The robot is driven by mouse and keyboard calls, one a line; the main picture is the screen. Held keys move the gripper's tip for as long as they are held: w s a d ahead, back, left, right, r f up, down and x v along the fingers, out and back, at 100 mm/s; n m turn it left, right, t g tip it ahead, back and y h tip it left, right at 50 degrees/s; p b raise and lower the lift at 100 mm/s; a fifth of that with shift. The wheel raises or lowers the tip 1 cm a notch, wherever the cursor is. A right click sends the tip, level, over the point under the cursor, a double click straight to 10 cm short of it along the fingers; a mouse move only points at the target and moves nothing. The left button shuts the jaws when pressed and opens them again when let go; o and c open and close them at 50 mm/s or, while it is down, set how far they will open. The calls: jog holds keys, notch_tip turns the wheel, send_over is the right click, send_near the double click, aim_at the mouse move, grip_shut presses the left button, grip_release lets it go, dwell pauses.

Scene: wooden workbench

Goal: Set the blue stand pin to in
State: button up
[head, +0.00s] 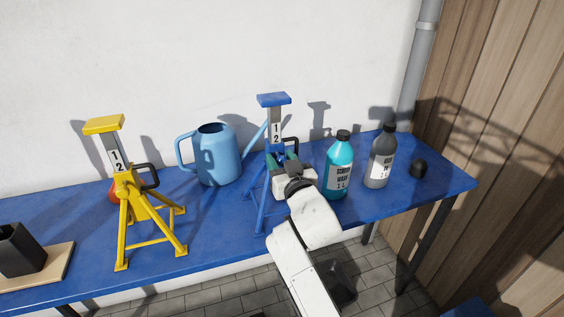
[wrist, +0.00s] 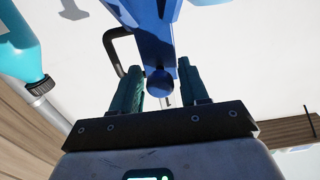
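The blue stand (head: 273,100) stands upright on the bench, with a column marked 1 and 2 and a black loop handle (head: 291,142). My gripper (head: 282,160) is in front of its upper body and hides part of it. In the wrist view, my gripper (wrist: 161,86) is open, with a teal finger on each side of a round blue knob (wrist: 159,82), which looks like the pin's end. Gaps show between the knob and both fingers. The black handle (wrist: 112,48) lies just outside the left finger. I cannot tell how far in the pin sits.
A light blue watering can (head: 215,155) is left of the stand; a teal bottle (head: 338,168) and a grey bottle (head: 381,160) are right. A yellow stand (head: 135,200) stands further left.

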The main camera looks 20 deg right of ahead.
jog(key=shift+o, duration=0.6)
jog(key=s, duration=1)
jog(key=shift+s+b, duration=0.4)
jog(key=shift+b, duration=0.05)
jog(key=s+d+f+m+g+h, duration=0.1)
jog(key=s+d+f+g, duration=0.3)
jog(key=s+f, duration=0.5)
jog(key=s+d+f+g, duration=0.3)
jog(key=s+f+g, duration=0.3)
jog(key=f, duration=0.5)
jog(key=s+f+g, duration=0.3)
jog(key=s, duration=0.8)
jog(key=s+d+f+g, duration=0.1)
jog(key=s+f+g, duration=0.3)
jog(key=s, duration=0.7)
jog(key=shift+n+y, duration=0.3)
jog(key=shift+y, duration=0.1)
